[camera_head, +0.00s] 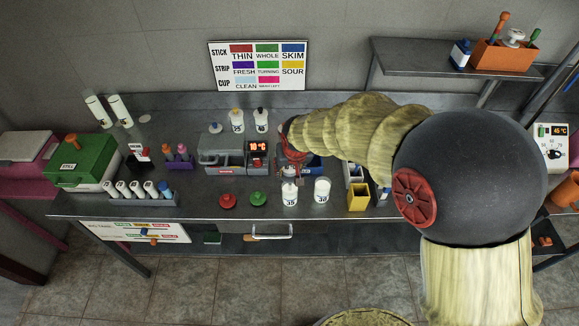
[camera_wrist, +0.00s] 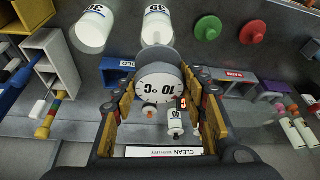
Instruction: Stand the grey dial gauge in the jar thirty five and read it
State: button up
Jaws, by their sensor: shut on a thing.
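My gripper (camera_head: 292,160) is over the bench behind the front jars. In the wrist view my gripper (camera_wrist: 158,98) is shut on the grey dial gauge (camera_wrist: 160,80), whose round white face is between the fingers. The face shows tick marks and large upside-down lettering that looks like 10 °C. The white jar thirty five (camera_head: 290,194) stands upright at the front of the bench. It also shows in the wrist view (camera_wrist: 156,26), close past the gauge and apparently apart from it. In the head view I cannot make out the gauge clearly.
A second white jar (camera_head: 322,190) stands just right of jar thirty five. A red lid (camera_head: 228,201) and a green lid (camera_head: 259,199) lie to its left. A yellow bin (camera_head: 358,198) stands to the right.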

aim_at(290, 179)
jog(key=shift+f+b, duration=1.95)
jog(key=shift+f, duration=1)
jog(key=o, duration=1.2)
jog(key=shift+o, duration=0.2)
